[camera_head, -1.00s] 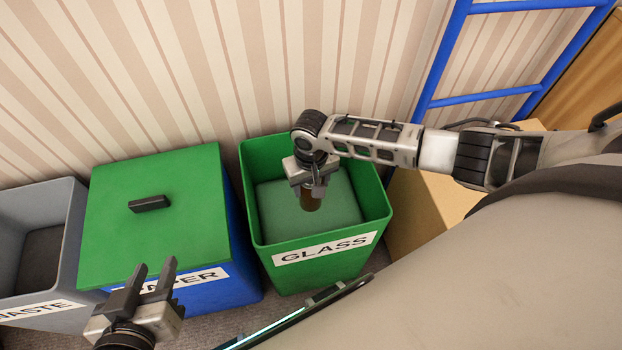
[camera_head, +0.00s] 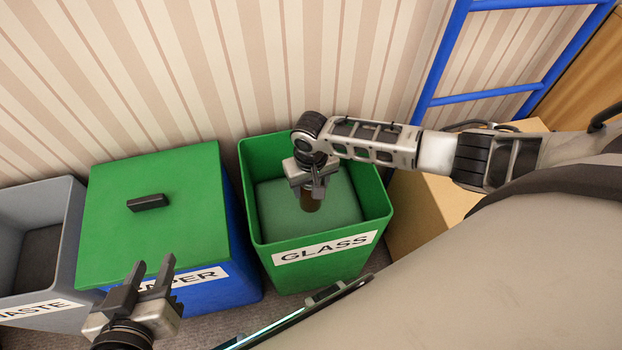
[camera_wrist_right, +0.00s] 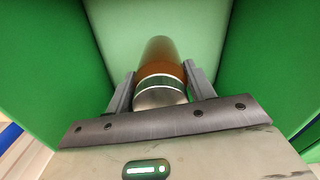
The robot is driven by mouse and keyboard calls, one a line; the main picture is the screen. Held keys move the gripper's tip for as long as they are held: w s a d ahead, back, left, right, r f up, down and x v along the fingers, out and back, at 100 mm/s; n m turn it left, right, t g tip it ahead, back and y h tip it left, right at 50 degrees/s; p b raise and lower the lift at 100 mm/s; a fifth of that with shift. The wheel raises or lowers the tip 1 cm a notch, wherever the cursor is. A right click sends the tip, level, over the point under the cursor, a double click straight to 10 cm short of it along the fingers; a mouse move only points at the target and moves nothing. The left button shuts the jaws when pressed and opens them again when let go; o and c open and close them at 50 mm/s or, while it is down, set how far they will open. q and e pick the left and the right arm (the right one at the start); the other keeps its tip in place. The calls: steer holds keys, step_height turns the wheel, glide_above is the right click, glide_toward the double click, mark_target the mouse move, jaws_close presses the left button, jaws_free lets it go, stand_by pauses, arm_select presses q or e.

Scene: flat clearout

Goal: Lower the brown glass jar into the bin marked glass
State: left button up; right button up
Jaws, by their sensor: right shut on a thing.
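The brown glass jar (camera_head: 310,203) hangs from my right gripper (camera_head: 312,190) over the open green bin marked GLASS (camera_head: 325,262). In the right wrist view the jar (camera_wrist_right: 160,58) shows brown with a silvery lid end, and my right gripper (camera_wrist_right: 160,88) is shut on it. The green bin walls (camera_wrist_right: 50,50) surround the jar there, with the pale bin floor beyond it. I cannot tell the jar's exact height above the floor. My left gripper (camera_head: 150,278) is open and empty, in front of the bin marked PAPER.
The blue PAPER bin (camera_head: 222,288) has a closed green lid (camera_head: 150,215) with a black handle. A grey bin marked WASTE (camera_head: 62,235) stands open at the left. A cardboard box (camera_head: 430,210) and a blue ladder (camera_head: 440,60) are at the right.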

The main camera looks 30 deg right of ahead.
steer(key=shift+f+b, duration=1.45)
steer(key=shift+f, duration=0.85)
stand_by(0.8)
steer(key=o, duration=1.2)
steer(key=shift+o, duration=0.2)
